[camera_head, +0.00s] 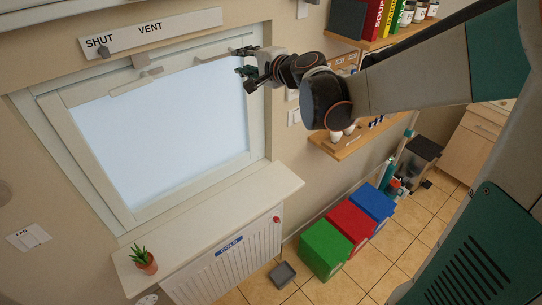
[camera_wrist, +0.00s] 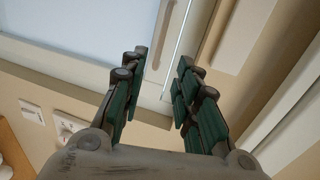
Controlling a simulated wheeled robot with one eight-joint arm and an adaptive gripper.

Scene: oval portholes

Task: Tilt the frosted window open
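The frosted window (camera_head: 165,130) has a pale blue-grey pane in a cream frame. Its sash appears to sit flat in the frame. A cream handle-like bar (camera_head: 135,83) shows at the sash's top edge. My gripper (camera_head: 243,61) is at the window's top right corner, away from the bar and knob. In the wrist view my gripper (camera_wrist: 161,66) is open, with the frame edge behind the gap. I cannot tell whether it touches the frame.
A sill (camera_head: 215,210) below the window bears a potted plant (camera_head: 144,259) at its left end. Shelves with boxes and jars (camera_head: 385,18) stand right of the window, near my arm. Green, red and blue boxes (camera_head: 350,227) stand on the tiled floor.

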